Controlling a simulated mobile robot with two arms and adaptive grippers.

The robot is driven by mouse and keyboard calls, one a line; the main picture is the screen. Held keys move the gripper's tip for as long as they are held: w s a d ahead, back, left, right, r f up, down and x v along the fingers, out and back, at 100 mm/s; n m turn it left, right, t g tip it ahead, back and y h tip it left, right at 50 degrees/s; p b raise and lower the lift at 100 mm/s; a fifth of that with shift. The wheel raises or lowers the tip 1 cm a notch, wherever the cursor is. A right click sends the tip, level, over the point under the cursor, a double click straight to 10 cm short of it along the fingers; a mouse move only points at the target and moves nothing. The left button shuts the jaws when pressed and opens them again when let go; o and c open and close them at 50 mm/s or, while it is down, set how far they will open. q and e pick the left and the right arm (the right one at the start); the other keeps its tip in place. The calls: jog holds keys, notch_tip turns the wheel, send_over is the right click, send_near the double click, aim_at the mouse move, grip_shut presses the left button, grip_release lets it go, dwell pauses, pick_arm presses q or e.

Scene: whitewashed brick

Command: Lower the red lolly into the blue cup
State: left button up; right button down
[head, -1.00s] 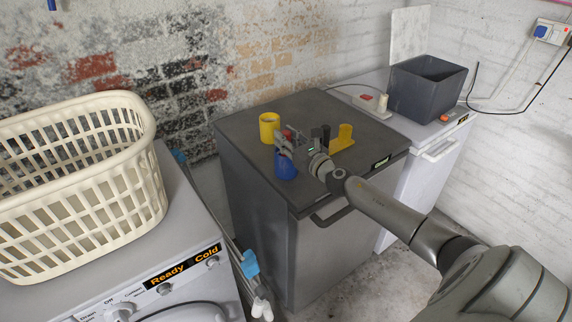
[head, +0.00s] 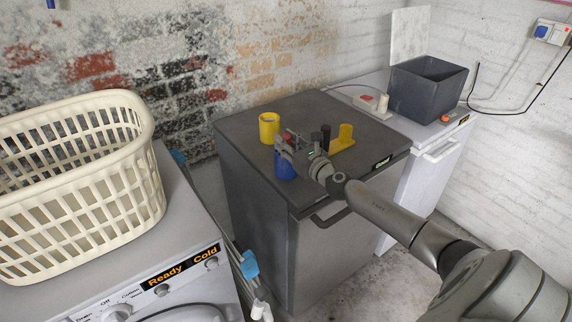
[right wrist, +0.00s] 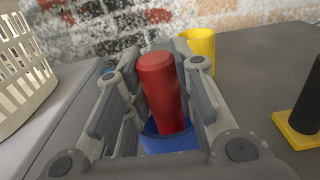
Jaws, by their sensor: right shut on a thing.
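The red lolly (right wrist: 160,85) is a thick red bar, upright with a slight tilt, between the fingers of my right gripper (head: 285,143). In the right wrist view the gripper (right wrist: 158,70) is shut on it. The blue cup (head: 286,168) stands on the dark cabinet top near its front left edge. In the right wrist view the blue cup (right wrist: 172,143) shows right below the lolly, whose lower end overlaps the cup's opening. How deep it sits is hidden. In the head view only a bit of red (head: 288,137) shows. My left gripper is not in view.
A yellow cup (head: 269,128) stands behind the blue one. A yellow holder (head: 345,137) with a dark post (head: 325,136) is to the right. A cream laundry basket (head: 75,190) sits on the washer at left. A grey bin (head: 427,90) stands at the back right.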

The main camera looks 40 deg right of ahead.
jog(key=shift+f, duration=0.1)
jog(key=c, duration=1.1)
grip_release()
notch_tip(320, 180, up, 10)
